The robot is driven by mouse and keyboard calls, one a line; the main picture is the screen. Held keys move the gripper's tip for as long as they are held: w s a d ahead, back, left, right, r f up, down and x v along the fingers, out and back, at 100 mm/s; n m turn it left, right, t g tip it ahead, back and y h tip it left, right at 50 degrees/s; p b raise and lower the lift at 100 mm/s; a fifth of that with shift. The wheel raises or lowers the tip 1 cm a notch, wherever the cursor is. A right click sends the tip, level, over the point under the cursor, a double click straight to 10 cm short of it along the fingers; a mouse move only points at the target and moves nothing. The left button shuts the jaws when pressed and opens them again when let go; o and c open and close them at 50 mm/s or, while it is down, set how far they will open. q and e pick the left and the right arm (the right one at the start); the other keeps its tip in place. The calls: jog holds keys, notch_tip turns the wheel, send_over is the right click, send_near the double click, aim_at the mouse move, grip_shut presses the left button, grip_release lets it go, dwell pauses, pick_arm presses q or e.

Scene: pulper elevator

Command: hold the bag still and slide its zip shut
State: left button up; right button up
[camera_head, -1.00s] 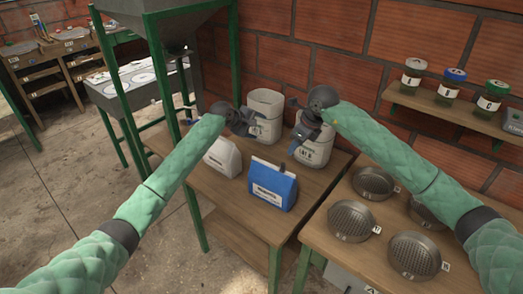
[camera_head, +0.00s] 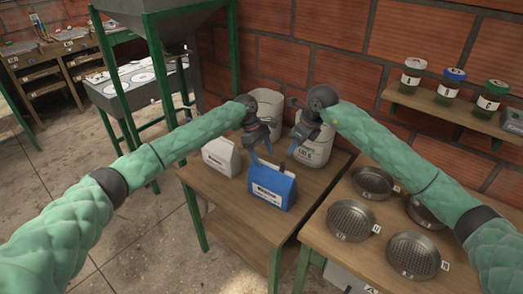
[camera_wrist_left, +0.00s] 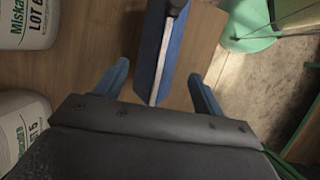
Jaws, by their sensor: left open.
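The blue bag (camera_head: 271,188) with a white label stands upright on the wooden table. My left gripper (camera_head: 260,146) is open just above the bag. In the left wrist view the bag's narrow top (camera_wrist_left: 168,62), with a pale strip along it, lies between the two spread fingers, with gaps to both. A small dark piece covers its far end there; I cannot tell whether it is the zip slider. My right gripper (camera_head: 297,143) is above and beyond the bag's right end, in front of a white container. Whether its fingers are closed or touch the bag is not clear.
A white bag (camera_head: 221,156) stands left of the blue one. White containers (camera_head: 311,153) stand behind, near the brick wall. Round metal sieves (camera_head: 351,221) lie on the table at right. A green frame post (camera_head: 182,150) rises on the left.

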pick_arm(q)
jog(key=shift+x, duration=2.9)
jog(key=shift+c, duration=0.2)
jog(key=c, duration=1.3)
pick_arm(e)
jog(key=shift+o, duration=0.2)
pick_arm(q)
jog(key=shift+c, duration=0.3)
pick_arm(e)
jog(key=n+g+y, duration=0.8)
jog(key=n+y, duration=0.2)
jog(key=y, duration=0.3)
send_near(283, 164)
jog(key=x, duration=0.6)
jog(key=f+x, duration=0.1)
jog(key=x, duration=0.3)
jog(key=shift+w, duration=0.1)
